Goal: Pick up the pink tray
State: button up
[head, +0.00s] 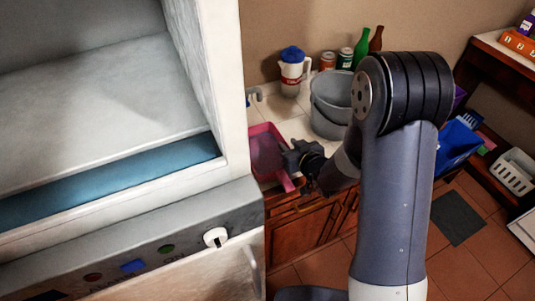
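The pink tray (264,132) sits on the light tiled counter behind the white cabinet, which hides its left part. My gripper (287,158) is at the tray's right side and overlaps it in the head view. The fingers are small and dark against the tray, so I cannot tell whether they touch it or how far apart they are.
A grey bucket (330,115), a white pitcher with a blue lid (292,75), cans (327,61) and bottles (361,46) stand behind the tray. A white appliance (235,90) fills the left foreground. Shelves with a blue bin (456,142) stand at right.

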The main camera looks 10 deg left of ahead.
jog(key=shift+w+a+f, duration=0.2)
jog(key=shift+w, duration=0.15)
jog(key=shift+c, duration=0.3)
grip_shut()
jog(key=shift+r, duration=0.1)
